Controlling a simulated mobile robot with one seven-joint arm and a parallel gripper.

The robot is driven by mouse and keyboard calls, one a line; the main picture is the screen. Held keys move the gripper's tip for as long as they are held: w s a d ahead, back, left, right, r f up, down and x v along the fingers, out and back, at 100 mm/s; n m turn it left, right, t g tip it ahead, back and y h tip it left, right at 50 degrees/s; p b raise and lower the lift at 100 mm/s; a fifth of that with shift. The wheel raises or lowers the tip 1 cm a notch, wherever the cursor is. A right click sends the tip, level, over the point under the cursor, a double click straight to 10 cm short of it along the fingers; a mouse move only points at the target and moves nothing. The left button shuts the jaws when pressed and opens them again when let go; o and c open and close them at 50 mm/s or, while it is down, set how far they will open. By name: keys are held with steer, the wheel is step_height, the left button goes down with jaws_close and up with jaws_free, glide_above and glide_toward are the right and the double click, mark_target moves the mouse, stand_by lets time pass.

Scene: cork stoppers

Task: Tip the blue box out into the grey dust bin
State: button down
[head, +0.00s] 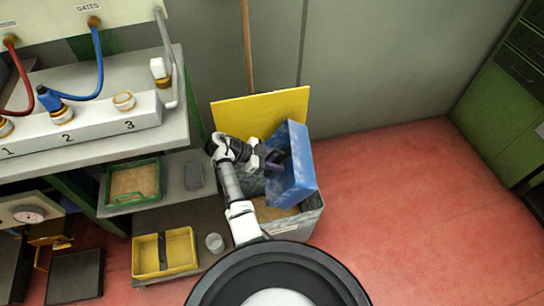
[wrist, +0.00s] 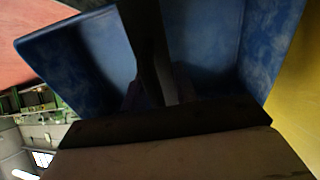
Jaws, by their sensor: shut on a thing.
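The blue box (head: 293,178) is strongly tilted, nearly on its side, above the grey dust bin (head: 304,222). My gripper (head: 274,160) is shut on the box on its left side in the head view. In the wrist view the blue box (wrist: 85,60) fills much of the picture, with pale dusty marks on its walls. The dark fingers of my gripper (wrist: 158,90) are in shadow there. Whether anything remains in the box is too dark to tell. Brown material shows inside the bin, partly hidden by the box and my arm.
A yellow panel (head: 236,116) stands behind the bin against the wall, with a wooden handle (head: 247,50) above it. A bench (head: 150,140) with shelves is on the left, with a green tray (head: 133,181) and a yellow tray (head: 181,251). Red floor is clear on the right.

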mark_target(283, 154)
steer(key=d+r+y+p, duration=0.1)
steer(key=y+p, duration=0.1)
steer(key=p, duration=0.1)
steer(key=d+r+y+p, duration=0.1)
steer(key=r+y+p, duration=0.1)
steer(key=y+p, duration=0.1)
steer(key=shift+w+d+r+p, duration=0.15)
steer(key=shift+d+p, duration=0.05)
steer(key=shift+p, duration=0.25)
steer(key=y, duration=0.1)
steer(key=f+y+p, duration=0.1)
steer(key=y, duration=0.1)
steer(key=d+g+y, duration=0.1)
steer(key=shift+w+f+y, duration=0.1)
steer(key=shift+f+y, duration=0.2)
steer(key=shift+f, duration=0.1)
steer(key=shift+f+y+p, duration=0.4)
steer(key=shift+f+y, duration=0.1)
steer(key=shift+y, duration=0.7)
